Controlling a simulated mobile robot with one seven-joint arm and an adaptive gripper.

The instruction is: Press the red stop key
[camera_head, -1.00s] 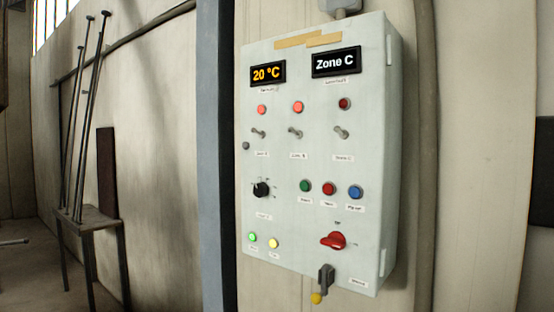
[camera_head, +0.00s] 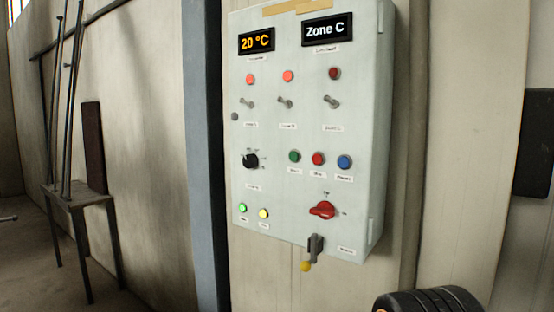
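The red key (camera_head: 318,158) is a small round button on the light grey control panel (camera_head: 300,185). It sits between a green key (camera_head: 294,156) and a blue key (camera_head: 344,162), with a small label under it that is too blurred to read surely. Nothing touches or covers it. My gripper's fingers are not in view. A black ribbed rounded part, seemingly of my arm, shows at the bottom edge right of the panel, well apart from the keys.
The panel also has a red rotary switch (camera_head: 322,209), a black knob (camera_head: 251,160), several toggles and lamps, and displays reading "20 °C" (camera_head: 257,40) and "Zone C" (camera_head: 327,30). A yellow-tipped lever (camera_head: 312,250) hangs below. A stand with rods (camera_head: 75,198) is at left.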

